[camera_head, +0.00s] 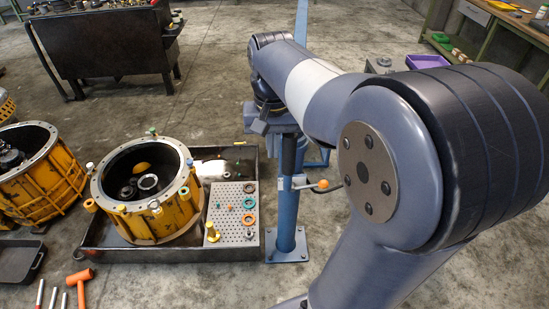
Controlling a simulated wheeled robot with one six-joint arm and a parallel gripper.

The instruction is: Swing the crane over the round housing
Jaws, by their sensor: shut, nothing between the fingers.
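The round housing (183,217) is a yellow ring-shaped casing with a grey rim. It stands open side up in a dark tray at the left, with round parts inside. The crane is a blue post (287,222) on a floor plate, right of the tray. A light blue bar (301,22), seemingly part of the crane, shows beyond my arm, not over the housing. A lever with an orange knob (323,184) sticks out from the post. My gripper (289,168) points down, shut and empty, close to the post. My arm hides much of the crane; contact cannot be told.
The dark tray (235,253) also holds a perforated plate (232,232) with small coloured rings. Another yellow housing (62,190) stands at the far left. An orange mallet (80,280) lies in front. A dark bench (105,45) stands behind; floor between is clear.

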